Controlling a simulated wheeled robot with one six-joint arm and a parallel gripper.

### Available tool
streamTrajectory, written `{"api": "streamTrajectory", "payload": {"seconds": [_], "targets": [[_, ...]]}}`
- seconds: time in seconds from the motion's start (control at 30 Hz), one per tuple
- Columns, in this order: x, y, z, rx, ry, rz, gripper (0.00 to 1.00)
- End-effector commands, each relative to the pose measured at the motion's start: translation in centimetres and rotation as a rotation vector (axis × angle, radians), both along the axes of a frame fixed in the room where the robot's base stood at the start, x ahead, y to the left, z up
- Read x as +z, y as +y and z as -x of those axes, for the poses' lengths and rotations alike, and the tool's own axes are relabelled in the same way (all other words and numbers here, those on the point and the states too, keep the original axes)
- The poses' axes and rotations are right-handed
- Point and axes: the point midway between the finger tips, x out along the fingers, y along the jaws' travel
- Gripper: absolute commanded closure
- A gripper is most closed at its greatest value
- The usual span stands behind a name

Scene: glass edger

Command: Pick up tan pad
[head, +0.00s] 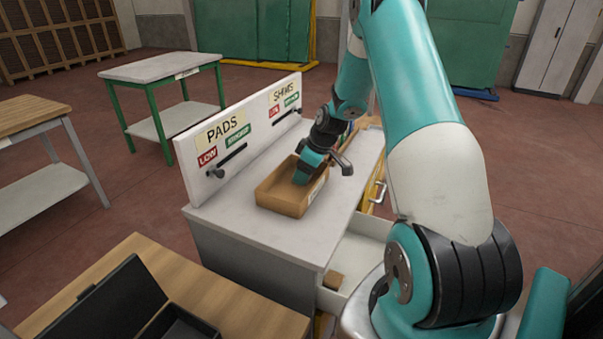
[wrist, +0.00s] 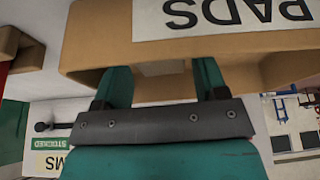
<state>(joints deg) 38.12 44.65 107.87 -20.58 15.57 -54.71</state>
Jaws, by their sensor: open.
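My gripper (head: 304,175) reaches down into the tan open box (head: 283,207) on the grey cabinet top. In the wrist view the box front (wrist: 110,40) carries a PADS label, seen upside down. My two teal fingers (wrist: 162,72) are apart, inside the box. A pale tan patch (wrist: 164,68) shows between them; it looks like a tan pad, but most of it is hidden by the box and I cannot tell whether the fingers touch it. The head view does not show the inside of the box clearly.
A white board (head: 240,135) with PADS and SHIMS signs stands along the cabinet's back edge. An open drawer (head: 357,252) below holds a small brown block (head: 333,280). A wooden table (head: 215,290) with a black open case (head: 115,300) is in front.

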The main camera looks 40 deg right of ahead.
Motion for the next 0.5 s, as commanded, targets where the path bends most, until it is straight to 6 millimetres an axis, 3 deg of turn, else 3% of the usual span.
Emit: {"api": "streamTrajectory", "payload": {"seconds": [0.33, 0.5], "targets": [[-0.98, 0.17, -0.33, 0.0, 0.0, 0.0, 0.34], [-0.96, 0.17, -0.33, 0.0, 0.0, 0.0, 0.7]]}}
